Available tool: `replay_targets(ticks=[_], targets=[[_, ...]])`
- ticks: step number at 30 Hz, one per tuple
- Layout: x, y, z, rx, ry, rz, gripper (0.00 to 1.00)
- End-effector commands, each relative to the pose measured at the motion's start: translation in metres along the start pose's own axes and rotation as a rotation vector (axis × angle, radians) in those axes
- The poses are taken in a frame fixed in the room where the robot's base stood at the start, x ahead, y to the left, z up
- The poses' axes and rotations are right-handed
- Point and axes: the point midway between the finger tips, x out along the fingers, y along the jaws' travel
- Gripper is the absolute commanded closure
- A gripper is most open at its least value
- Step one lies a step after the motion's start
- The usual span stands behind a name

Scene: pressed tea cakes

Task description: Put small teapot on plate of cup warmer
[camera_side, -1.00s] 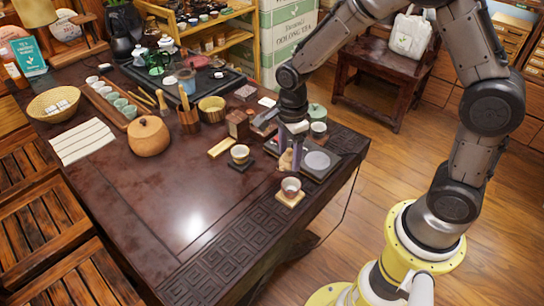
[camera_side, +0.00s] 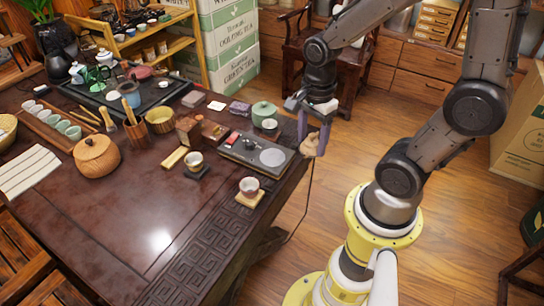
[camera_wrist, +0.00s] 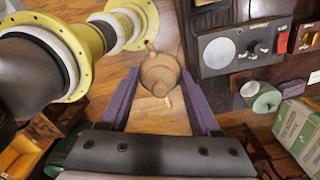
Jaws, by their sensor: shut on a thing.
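The small teapot (camera_side: 311,146) is tan and rounded, with a spout and a small knob. My gripper (camera_side: 313,139) is shut on it and holds it in the air, to the right of the table edge in the side view. In the wrist view the teapot (camera_wrist: 158,72) sits between the purple fingertips, with floor behind it. The cup warmer (camera_side: 236,152) is a flat dark unit near the table's right edge, with a knob and a red switch. Its round grey plate (camera_side: 272,157) is bare. The plate also shows in the wrist view (camera_wrist: 217,52), right of the teapot.
Another cup (camera_side: 194,160) stands on a dark coaster to the left. The front tabletop is clear.

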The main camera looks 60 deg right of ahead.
Motion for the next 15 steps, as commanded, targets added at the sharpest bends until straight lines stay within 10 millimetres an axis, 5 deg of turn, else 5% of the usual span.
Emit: replay_targets(ticks=[8,15], targets=[[0.003,-0.019,-0.011,0.060,0.000,0.005,0.93],[0.025,-0.069,-0.007,0.059,0.000,0.004,0.93]])
